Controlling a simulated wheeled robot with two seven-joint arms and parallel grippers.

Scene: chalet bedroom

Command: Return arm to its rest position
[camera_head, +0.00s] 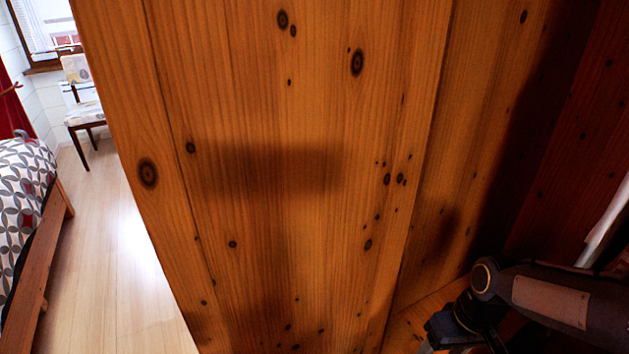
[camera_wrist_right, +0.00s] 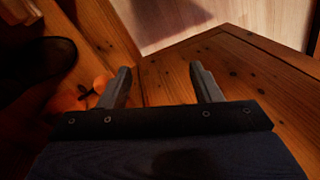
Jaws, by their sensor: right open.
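My right arm (camera_head: 550,300) comes in at the lower right of the head view, close to the knotty wooden panel. In the right wrist view my right gripper (camera_wrist_right: 162,88) has its two fingers well apart, with nothing between them. Wooden boards lie beyond the fingers. In the head view the right gripper's fingers are not clearly visible. My left gripper is not in either view.
A large wooden panel (camera_head: 290,120) fills most of the head view, very close. To its left are pale floor (camera_head: 110,260), a bed (camera_head: 25,185) and a chair (camera_head: 85,100). An orange object (camera_wrist_right: 75,98) lies left of the gripper.

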